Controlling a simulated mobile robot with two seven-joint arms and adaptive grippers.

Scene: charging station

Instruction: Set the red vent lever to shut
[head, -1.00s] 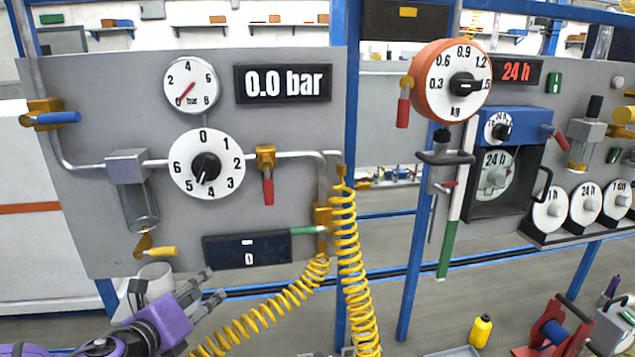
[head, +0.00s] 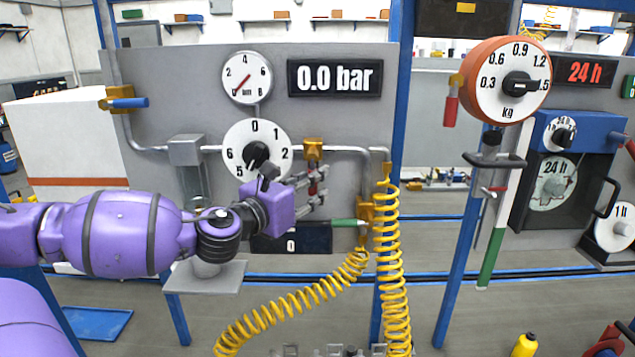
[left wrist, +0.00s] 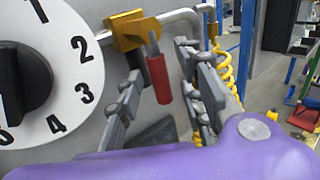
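The red vent lever (head: 312,188) hangs down from an orange valve body (head: 313,149) on the pipe right of the numbered dial, on the grey panel under the 0.0 bar display. In the left wrist view the red lever (left wrist: 158,79) points down, with the orange valve (left wrist: 132,30) above it. My left gripper (head: 322,185) is open at the lever, and its fingers partly hide it in the head view. In the left wrist view my left gripper (left wrist: 162,62) has one finger on each side of the lever, with visible gaps. My right gripper is not in view.
The black-knobbed dial (head: 256,151) is close to the left of my gripper. A green lever (head: 346,222) and yellow coiled hoses (head: 388,270) are to the lower right. A blue post (head: 402,100) stands right of the panel. Another red lever (head: 451,108) hangs beside the kg dial.

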